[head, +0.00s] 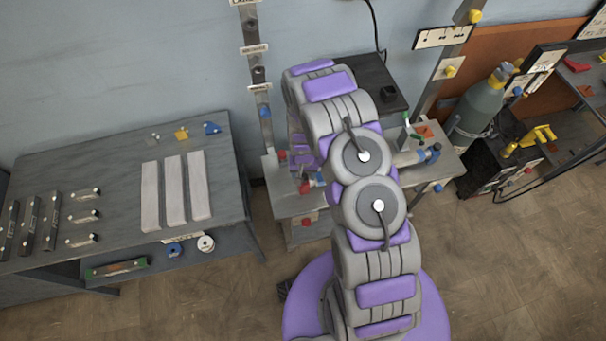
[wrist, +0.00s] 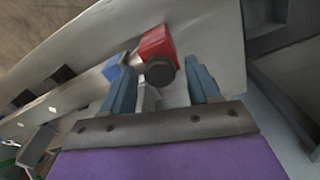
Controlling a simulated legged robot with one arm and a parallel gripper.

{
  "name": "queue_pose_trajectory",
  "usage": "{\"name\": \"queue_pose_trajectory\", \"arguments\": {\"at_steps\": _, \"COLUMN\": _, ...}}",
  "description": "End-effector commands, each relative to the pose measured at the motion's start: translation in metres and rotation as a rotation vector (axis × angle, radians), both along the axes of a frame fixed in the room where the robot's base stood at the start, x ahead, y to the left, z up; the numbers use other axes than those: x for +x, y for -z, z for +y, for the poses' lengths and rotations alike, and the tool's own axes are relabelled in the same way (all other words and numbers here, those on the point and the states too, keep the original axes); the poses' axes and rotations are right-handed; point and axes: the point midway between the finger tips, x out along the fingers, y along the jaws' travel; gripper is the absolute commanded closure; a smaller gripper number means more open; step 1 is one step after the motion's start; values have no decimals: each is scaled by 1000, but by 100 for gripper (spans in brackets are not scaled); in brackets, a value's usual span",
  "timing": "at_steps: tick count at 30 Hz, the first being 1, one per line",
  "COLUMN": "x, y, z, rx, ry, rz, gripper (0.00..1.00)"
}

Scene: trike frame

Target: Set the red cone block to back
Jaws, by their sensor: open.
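A red block (wrist: 157,43) with a dark round knob on its near end shows in the wrist view. It sits on a metal bar or rail above the grey bench top. My gripper (wrist: 161,75) is open, with one blue-grey finger on each side of the knob. The red block lies just beyond the fingertips, and I cannot tell whether they touch it. A blue block (wrist: 118,68) lies beside the left finger. In the head view a red piece (head: 305,187) shows beside my arm on the middle bench; my arm hides much of that area.
The middle bench (head: 287,206) also carries blue parts (head: 431,154) at its right. An upright post (head: 262,100) stands behind it. A dark gas cylinder (head: 482,105) stands at the right. The left table (head: 110,165) holds flat pale bars. Floor is clear at the front left.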

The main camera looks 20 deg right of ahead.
Motion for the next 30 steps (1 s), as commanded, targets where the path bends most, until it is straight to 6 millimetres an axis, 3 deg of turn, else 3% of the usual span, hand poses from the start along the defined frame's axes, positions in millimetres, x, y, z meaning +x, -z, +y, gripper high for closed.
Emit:
{"name": "queue_pose_trajectory", "arguments": {"at_steps": 9, "x": 0, "y": 1, "z": 2, "rx": -2, "ry": -2, "rz": -1, "gripper": 42}}
{"name": "queue_pose_trajectory", "arguments": {"at_steps": 27, "x": 1, "y": 1, "z": 1, "rx": -2, "ry": -1, "rz": -3, "gripper": 99}}
{"name": "queue_pose_trajectory", "arguments": {"at_steps": 30, "x": 1, "y": 1, "z": 2, "rx": -2, "ry": -1, "rz": -3, "gripper": 100}}
